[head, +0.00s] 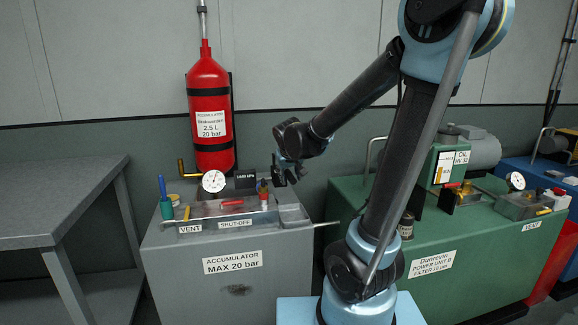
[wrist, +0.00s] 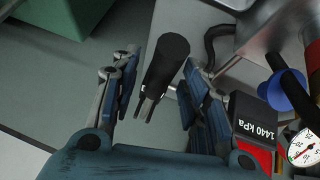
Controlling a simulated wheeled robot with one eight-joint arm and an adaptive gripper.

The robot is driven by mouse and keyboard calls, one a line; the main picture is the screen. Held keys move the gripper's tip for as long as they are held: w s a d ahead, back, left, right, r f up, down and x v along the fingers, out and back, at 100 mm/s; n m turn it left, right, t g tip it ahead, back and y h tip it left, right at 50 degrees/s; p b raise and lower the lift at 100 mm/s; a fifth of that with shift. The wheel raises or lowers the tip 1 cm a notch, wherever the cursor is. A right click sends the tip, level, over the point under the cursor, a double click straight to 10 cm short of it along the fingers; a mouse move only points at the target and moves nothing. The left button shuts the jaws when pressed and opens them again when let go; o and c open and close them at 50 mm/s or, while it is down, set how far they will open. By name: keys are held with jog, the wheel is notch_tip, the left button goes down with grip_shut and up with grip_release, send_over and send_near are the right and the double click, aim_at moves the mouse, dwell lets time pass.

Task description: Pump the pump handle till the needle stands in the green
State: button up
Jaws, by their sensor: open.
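In the wrist view a black grip with thin metal prongs (wrist: 166,62), which looks like the pump handle, stands between the fingers of my gripper (wrist: 162,80). The fingers are spread on both sides of it, with gaps showing. In the head view my gripper (head: 285,171) is above the right back of the accumulator console (head: 165,262) and hides most of the handle.
A black display (wrist: 262,116) reads 1440 kPa. A red lever (head: 232,202), a green bottle with a blue top (head: 165,205) and a red cylinder (head: 209,110) are close by. A metal rod (head: 326,224) juts right towards green power unit B (head: 465,270). A grey table (head: 60,190) stands left.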

jog(key=v, duration=1)
jog(key=shift+s+r, duration=0.15)
jog(key=shift+r, duration=0.05)
jog(key=shift+d+f, duration=0.1)
jog(key=shift+d, duration=0.05)
jog(key=s+d+f+m+g, duration=0.1)
jog(key=s+d+f+g, duration=0.1)
jog(key=s+d+f, duration=0.5)
jog(key=s+d+f+m+g, duration=0.1)
jog(key=s+d+f+g, duration=0.2)
jog(key=s+d+f, duration=0.4)
jog(key=s+f, duration=0.2)
jog(key=s, duration=0.6)
jog(key=shift+d+m+y, duration=0.3)
jog(key=shift+d+m, duration=0.05)
jog(key=shift+m, duration=0.05)
jog(key=shift+w+f, duration=0.25)
jog(key=shift+w, duration=0.15)
